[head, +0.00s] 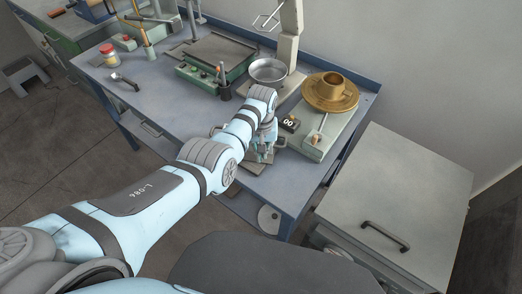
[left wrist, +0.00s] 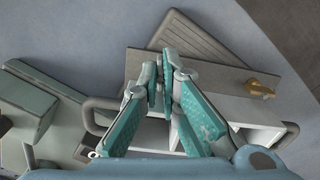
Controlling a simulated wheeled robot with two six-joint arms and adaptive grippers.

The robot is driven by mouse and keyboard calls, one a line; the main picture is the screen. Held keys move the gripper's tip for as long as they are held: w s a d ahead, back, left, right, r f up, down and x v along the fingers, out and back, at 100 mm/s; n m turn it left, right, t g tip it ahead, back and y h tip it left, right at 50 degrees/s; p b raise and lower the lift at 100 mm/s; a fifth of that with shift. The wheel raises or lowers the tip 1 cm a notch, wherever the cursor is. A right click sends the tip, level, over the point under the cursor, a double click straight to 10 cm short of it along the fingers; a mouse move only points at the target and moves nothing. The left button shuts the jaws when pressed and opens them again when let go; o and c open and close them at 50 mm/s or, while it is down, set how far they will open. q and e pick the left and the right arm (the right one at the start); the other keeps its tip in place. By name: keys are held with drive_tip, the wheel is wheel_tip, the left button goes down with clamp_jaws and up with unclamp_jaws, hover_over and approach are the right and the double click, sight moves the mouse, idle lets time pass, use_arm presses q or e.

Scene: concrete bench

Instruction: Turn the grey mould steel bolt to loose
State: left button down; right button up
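My left gripper (head: 262,148) reaches down over the bench, onto or just above a grey mould at the front edge. In the left wrist view its teal fingers (left wrist: 161,76) come close together over the grey mould (left wrist: 205,79), a pale block with a curved handle at each side and open compartments. A brass-coloured piece (left wrist: 261,88) sits on the mould's right part. My right gripper is in neither view.
A metal bowl (head: 268,71) and a brass cup (head: 334,86) on a brass plate stand behind. A grey cabinet (head: 400,190) stands right. The bench's left front is mostly clear.

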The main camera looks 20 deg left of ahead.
use_arm(q)
drive_tip(key=n, duration=0.4)
drive_tip(key=shift+d+p, duration=0.1)
drive_tip(key=shift+p, duration=0.2)
drive_tip(key=n, duration=0.5)
drive_tip(key=shift+w, duration=0.1)
drive_tip(key=n, duration=0.3)
drive_tip(key=shift+w+n, duration=0.1)
drive_tip(key=shift+n, duration=1.7)
drive_tip(key=c, duration=1.8)
unclamp_jaws()
drive_tip(key=shift+d+r, duration=0.1)
